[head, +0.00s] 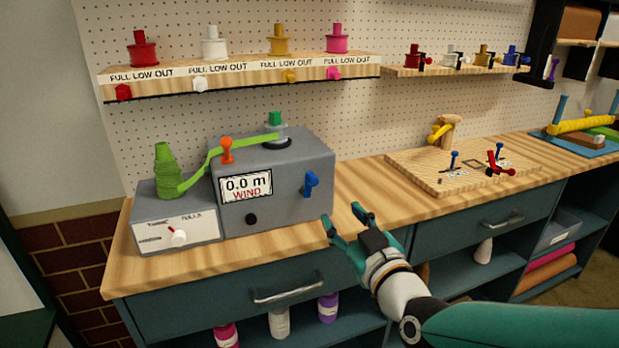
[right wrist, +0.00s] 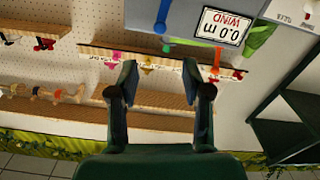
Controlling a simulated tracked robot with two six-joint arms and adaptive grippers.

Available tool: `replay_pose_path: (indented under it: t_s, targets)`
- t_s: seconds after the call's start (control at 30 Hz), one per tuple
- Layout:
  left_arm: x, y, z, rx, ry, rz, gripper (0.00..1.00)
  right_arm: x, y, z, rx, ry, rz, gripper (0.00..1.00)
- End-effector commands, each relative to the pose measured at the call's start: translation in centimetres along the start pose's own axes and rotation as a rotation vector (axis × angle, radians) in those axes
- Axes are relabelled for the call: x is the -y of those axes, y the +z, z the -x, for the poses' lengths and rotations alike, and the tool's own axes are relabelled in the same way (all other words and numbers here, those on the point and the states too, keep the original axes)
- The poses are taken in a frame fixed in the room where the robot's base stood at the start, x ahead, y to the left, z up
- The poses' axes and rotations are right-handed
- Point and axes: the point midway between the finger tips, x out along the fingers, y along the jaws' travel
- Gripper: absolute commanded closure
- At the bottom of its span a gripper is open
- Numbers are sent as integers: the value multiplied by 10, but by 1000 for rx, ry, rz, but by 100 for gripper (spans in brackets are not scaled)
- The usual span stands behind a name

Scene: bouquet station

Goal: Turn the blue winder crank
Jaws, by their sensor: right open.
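The grey winder (head: 275,180) stands on the wooden bench, with a display reading 0.0 m and WIND. Its blue crank (head: 311,184) is on the right part of the front face, with the handle pointing down. The crank also shows at the top of the right wrist view (right wrist: 162,15), which is upside down. My right gripper (head: 343,216) is open and empty in front of the bench, to the right of and below the crank, apart from it. Its two fingers are spread in the right wrist view (right wrist: 160,72). My left gripper is not in view.
Green ribbon runs from a spool (head: 166,170) on a smaller grey box (head: 178,222) past an orange post (head: 226,149) to the winder's top. A wooden board (head: 465,170) with small tools lies to the right. The bench between winder and board is clear.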

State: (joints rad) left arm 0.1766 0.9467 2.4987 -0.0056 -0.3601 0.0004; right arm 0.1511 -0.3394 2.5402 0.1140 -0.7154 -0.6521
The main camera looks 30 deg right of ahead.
Motion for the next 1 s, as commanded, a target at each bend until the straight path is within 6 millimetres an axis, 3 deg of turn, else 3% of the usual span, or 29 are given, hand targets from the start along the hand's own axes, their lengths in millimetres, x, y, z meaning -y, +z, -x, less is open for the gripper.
replay_pose_path:
  t_s: [0.03,0.17,0.6,0.8,1.0]
  targets:
    - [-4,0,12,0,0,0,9,-1,-3,-7,7,-3,0,51]
    - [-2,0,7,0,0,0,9,1,1,-37,3,-3,-2,51]
    - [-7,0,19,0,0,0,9,1,-1,-124,0,-4,-3,51]
    - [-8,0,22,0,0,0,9,2,-1,-143,-1,-4,-3,51]
    - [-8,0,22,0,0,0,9,2,0,-146,0,-5,-4,51]
